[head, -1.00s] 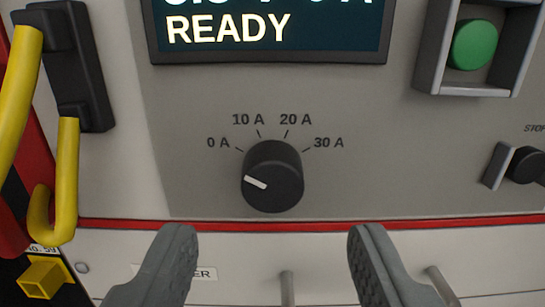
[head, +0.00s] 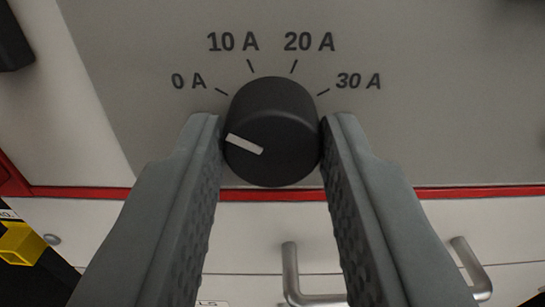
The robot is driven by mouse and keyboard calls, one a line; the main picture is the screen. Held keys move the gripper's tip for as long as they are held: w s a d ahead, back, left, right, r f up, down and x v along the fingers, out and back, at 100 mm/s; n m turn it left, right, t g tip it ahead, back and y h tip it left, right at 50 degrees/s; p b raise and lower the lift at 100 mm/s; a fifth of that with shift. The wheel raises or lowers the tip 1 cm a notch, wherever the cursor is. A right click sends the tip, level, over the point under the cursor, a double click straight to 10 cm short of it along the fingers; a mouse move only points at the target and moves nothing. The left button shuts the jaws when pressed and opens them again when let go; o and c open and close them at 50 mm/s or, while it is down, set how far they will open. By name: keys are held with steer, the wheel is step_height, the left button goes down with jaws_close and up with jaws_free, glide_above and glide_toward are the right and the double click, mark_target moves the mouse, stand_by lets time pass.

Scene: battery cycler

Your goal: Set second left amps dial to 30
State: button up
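The black amps dial (head: 272,105) is in the upper middle of the head view, on the grey panel. Its white pointer mark (head: 244,144) points left and slightly up, toward the 0 A side. Labels 0 A (head: 189,82), 10 A (head: 233,41), 20 A (head: 309,41) and 30 A (head: 358,82) arc above it. My gripper (head: 272,122) has one finger on each side of the dial. The fingertips appear to touch its left and right sides, so it looks shut on the dial.
A red strip (head: 480,192) runs across below the dial. Under it is a pale front with metal handles (head: 290,270). A yellow part (head: 22,243) is at the lower left, and a black part (head: 12,42) is at the upper left. The panel around the dial is clear.

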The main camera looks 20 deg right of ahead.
steer(key=shift+m, duration=0.4)
steer(key=m, duration=0.5)
steer(key=shift+m, duration=0.4)
steer(key=m, duration=1.2)
steer(key=shift+m, duration=0.3)
steer(key=m, duration=0.4)
steer(key=shift+m, duration=0.3)
steer(key=shift+f, duration=0.1)
steer(key=o, duration=1)
steer(key=shift+c, duration=0.2)
